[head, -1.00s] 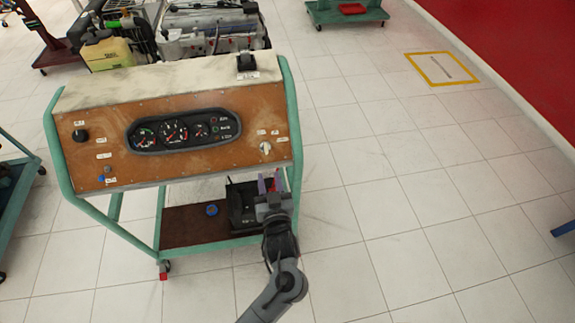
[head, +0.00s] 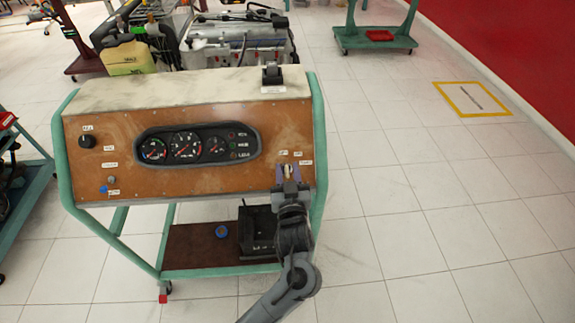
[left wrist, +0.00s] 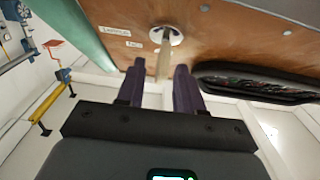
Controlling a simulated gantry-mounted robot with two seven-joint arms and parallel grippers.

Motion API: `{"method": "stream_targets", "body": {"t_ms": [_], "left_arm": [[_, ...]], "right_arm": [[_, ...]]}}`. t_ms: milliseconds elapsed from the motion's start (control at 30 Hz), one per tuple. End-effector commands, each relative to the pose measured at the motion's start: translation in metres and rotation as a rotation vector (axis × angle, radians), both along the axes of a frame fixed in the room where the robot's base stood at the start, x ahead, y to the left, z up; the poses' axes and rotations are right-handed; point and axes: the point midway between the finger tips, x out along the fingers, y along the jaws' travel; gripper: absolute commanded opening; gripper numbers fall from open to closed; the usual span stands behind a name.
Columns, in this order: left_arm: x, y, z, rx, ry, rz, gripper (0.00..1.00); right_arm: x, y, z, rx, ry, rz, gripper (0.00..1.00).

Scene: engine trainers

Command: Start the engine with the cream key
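The cream key (head: 287,170) sits in the round ignition switch at the right end of the brown panel (head: 100,178). It also shows in the left wrist view (left wrist: 163,62), hanging from a pale round switch plate (left wrist: 175,36). My left gripper (head: 290,184) is at the key, in front of the panel. In the left wrist view its two purple fingers (left wrist: 160,82) are open, one on each side of the key's end, with a visible gap on both sides. My right gripper is in neither view.
A black gauge cluster (head: 198,145) is left of the key, and a black knob (head: 87,141) is at the panel's far left. A green frame tube (head: 318,150) runs close right of my gripper. A black box (head: 256,232) stands on the lower shelf. Floor to the right is clear.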

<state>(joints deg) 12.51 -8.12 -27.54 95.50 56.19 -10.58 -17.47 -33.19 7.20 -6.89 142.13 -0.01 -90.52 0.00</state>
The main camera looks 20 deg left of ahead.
Motion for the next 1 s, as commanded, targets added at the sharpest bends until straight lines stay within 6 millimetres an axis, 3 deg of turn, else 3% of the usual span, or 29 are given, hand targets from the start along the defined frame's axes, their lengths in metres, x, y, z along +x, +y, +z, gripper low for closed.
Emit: {"method": "stream_targets", "body": {"t_ms": [500, 767, 1000], "left_arm": [[0.0049, 0.0042, 0.0003, 0.001, 0.000, 0.003, 0.36], [0.0049, 0.0042, 0.0002, 0.001, 0.000, 0.003, 0.00], [0.0050, 0.0044, 0.0011, 0.004, 0.002, -0.001, 0.00]], "right_arm": [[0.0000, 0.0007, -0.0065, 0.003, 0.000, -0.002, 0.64], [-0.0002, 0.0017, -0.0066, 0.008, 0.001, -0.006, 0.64], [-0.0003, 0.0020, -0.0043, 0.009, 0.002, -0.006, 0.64]]}}
